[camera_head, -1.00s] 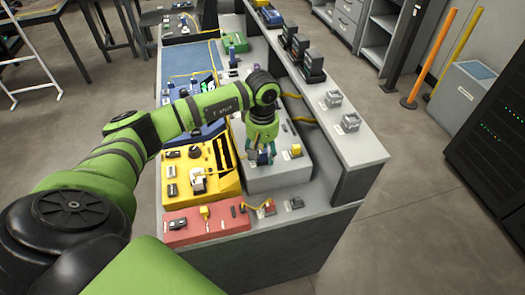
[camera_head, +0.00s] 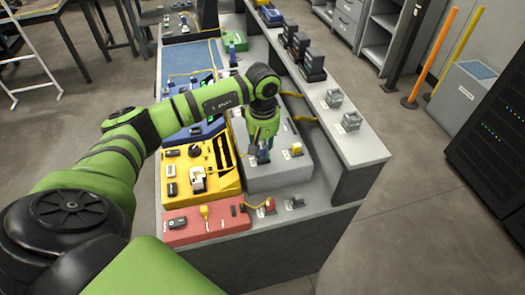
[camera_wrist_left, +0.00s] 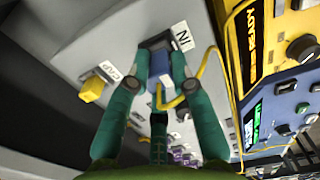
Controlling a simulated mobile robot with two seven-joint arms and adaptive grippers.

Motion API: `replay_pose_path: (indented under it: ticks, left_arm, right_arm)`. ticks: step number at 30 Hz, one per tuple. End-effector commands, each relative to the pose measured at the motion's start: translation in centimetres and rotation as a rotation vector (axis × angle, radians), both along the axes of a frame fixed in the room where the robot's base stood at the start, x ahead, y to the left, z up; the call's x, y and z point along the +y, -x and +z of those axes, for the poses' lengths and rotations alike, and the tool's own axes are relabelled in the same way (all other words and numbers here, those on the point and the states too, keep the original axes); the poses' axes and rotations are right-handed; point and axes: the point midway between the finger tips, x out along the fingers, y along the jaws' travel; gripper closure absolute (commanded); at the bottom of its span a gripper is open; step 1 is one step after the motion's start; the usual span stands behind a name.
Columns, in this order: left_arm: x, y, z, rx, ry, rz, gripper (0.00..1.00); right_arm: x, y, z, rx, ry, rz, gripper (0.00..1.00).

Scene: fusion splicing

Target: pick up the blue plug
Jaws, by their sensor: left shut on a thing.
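The blue plug (camera_wrist_left: 159,66) is between the fingers of my left gripper (camera_wrist_left: 159,84) in the left wrist view. The gripper is shut on it, with teal fingers along both sides. A yellow cable (camera_wrist_left: 198,76) runs from near the plug to the right. Beyond the plug is a dark socket beside a label reading "IN" (camera_wrist_left: 182,37); I cannot tell whether plug and socket touch. In the head view my left gripper (camera_head: 261,154) points down over the grey block (camera_head: 282,176), and its fingers largely hide the plug. My right gripper is not in view.
A yellow cap (camera_wrist_left: 91,90) sits just left of the gripper by a "CAP" label. The yellow panel (camera_head: 222,195) and red panel (camera_head: 190,237) lie to the left and front. A raised grey shelf (camera_head: 360,150) bounds the right side.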

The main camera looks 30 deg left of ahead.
Motion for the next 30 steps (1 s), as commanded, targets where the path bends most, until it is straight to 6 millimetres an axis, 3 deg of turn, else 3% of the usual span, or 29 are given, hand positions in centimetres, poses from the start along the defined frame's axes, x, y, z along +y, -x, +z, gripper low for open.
replay_pose_path:
  ticks: [5,9,18,30]
  left_arm:
    - [0.0,-0.1,2.8,-0.008,-0.002,-0.001,0.99]
    - [2.6,2.6,4.4,-0.004,-0.007,0.003,0.99]
    - [6.3,7.3,8.1,-0.002,-0.004,0.002,0.99]
    - [7.6,8.9,9.8,-0.001,-0.001,-0.001,0.99]
  right_arm:
    - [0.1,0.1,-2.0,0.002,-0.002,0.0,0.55]
    - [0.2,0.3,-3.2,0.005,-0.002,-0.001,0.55]
    - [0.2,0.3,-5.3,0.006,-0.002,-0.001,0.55]
    - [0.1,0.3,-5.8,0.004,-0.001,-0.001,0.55]
